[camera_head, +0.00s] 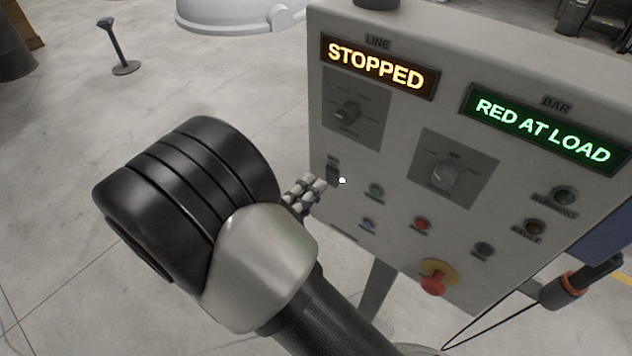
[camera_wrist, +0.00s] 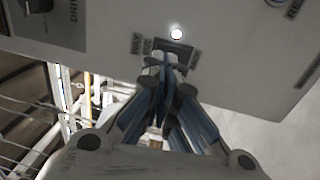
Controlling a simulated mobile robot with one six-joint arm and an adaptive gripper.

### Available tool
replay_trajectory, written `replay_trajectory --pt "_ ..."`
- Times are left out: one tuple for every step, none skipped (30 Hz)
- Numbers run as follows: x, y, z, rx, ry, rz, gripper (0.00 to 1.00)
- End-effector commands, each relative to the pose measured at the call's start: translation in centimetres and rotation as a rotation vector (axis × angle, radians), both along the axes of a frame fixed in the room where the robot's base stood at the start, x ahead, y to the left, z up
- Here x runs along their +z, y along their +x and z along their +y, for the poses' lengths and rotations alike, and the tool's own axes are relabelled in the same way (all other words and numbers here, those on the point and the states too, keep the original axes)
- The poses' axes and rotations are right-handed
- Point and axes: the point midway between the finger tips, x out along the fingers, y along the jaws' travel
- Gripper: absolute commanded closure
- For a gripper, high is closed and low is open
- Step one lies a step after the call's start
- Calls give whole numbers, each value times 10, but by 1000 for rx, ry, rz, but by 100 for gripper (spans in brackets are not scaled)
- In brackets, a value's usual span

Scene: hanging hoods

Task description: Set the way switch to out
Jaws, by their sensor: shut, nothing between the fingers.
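The way switch is a small dark switch (camera_head: 333,173) at the lower left of the control box face, with a bright white round tip or spot beside it. In the wrist view the dark switch plate (camera_wrist: 178,49) is just beyond my fingertips, with the white spot above it. Contact cannot be told. The shut fingertips (camera_wrist: 167,62) hide part of the switch in the wrist view, so its set position is unclear.
The control box (camera_head: 400,130) carries a STOPPED display (camera_head: 378,68), a RED AT LOAD display (camera_head: 543,129), two rotary knobs, several buttons and a red emergency stop (camera_head: 433,284). A corded handset (camera_head: 568,289) hangs at the right.

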Motion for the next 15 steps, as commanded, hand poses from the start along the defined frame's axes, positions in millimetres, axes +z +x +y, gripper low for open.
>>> replay_trajectory --pt "0 5 -5 -2 0 0 100" --pt "1 8 -7 -3 1 1 100" --pt "1 11 -9 -2 1 1 100" --pt "2 12 -10 -1 1 1 100" --pt "2 14 -11 0 0 1 100" --pt "2 15 -12 0 0 1 100" --pt "2 16 -13 -1 0 1 100" --pt "2 16 -13 0 0 1 100" --pt "3 17 -13 0 0 1 100" --pt "3 17 -13 0 0 1 100" --pt "3 17 -13 1 -1 1 100" --pt "3 17 -13 1 -1 1 100" --pt "3 17 -13 1 -1 1 100" --pt "3 17 -13 1 -1 1 100" --pt "3 17 -13 1 -1 1 100"
